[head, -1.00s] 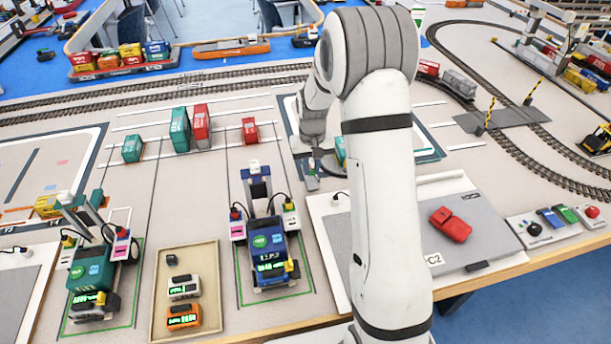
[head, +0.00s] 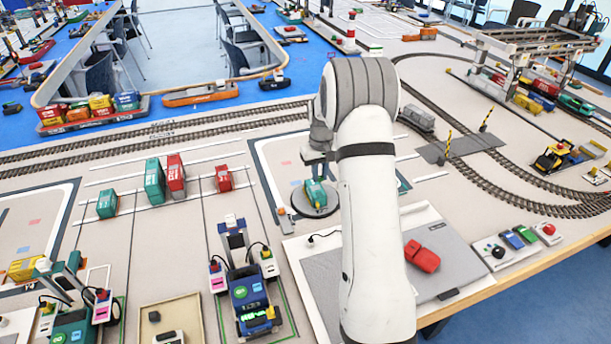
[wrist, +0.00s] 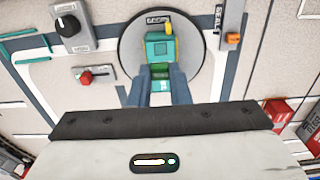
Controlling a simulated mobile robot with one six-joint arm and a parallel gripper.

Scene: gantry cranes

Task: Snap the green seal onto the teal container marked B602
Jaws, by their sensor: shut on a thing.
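My gripper (wrist: 160,88) is shut on a small dark green piece, the green seal (wrist: 160,71), held between the fingertips. A teal container (wrist: 158,46) with a yellow part at its far side lies on a round grey turntable (wrist: 133,50). The seal appears right at the container's near end; I cannot tell whether they touch. In the head view, the teal container (head: 314,194) sits on the turntable beneath my wrist, and the fingertips are hard to make out. Its marking is not readable.
The wrist view shows a black-knob box (wrist: 68,24), a red-knob switch (wrist: 92,75) and an orange device (wrist: 233,38) around the turntable. Two other teal containers (head: 107,203) (head: 154,186) and red ones (head: 176,178) stand left. A blue truck (head: 252,300) stands in front.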

